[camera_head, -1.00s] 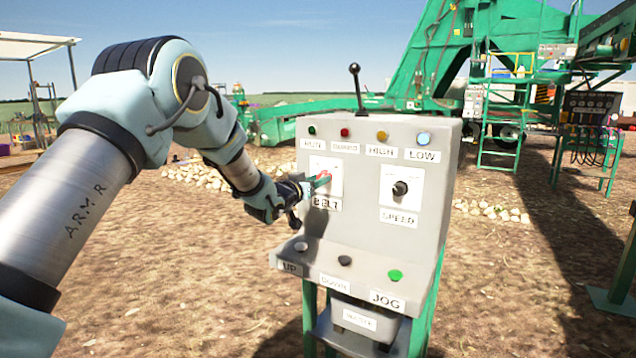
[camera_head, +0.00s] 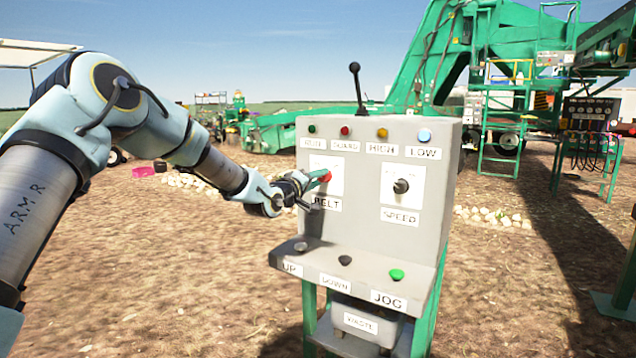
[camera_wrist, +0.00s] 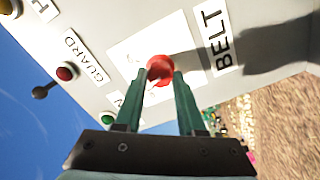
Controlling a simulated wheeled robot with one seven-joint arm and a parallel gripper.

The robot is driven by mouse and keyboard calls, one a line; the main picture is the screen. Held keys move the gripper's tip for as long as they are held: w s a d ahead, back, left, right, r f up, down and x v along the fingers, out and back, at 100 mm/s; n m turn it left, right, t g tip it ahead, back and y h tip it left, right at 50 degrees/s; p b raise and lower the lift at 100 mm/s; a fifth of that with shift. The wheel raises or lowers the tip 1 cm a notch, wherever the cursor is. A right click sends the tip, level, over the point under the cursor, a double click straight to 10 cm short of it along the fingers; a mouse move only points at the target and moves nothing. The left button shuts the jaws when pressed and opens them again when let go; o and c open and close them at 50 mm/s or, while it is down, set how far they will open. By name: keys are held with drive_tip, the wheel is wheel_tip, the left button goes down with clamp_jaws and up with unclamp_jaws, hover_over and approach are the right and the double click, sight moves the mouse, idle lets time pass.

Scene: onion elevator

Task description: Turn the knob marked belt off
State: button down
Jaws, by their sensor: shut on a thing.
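The red belt knob (camera_head: 326,176) sits on a white plate (camera_head: 334,188) on the left of the grey control panel's upright face. A label reading BELT (camera_head: 326,203) is below it. My gripper (camera_head: 314,180) reaches the knob from the left. In the wrist view the red knob (camera_wrist: 160,70) lies between the tips of my two green fingers (camera_wrist: 163,84), which are shut on it. The plate's markings are partly hidden by the fingers, so I cannot read the knob's setting.
The black speed knob (camera_head: 401,186) is to the right on the same panel. Indicator lamps line the top, and a tall black lever (camera_head: 356,85) rises behind. A lower ledge carries UP, DOWN and JOG buttons (camera_head: 396,274). Bare ground is open left of the panel.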

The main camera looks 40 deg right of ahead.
drive_tip(key=shift+n+b, duration=0.85)
drive_tip(key=shift+n, duration=2.25)
drive_tip(key=c, duration=0.5)
unclamp_jaws()
drive_tip(key=b+v, duration=0.2)
drive_tip(key=v, duration=0.9)
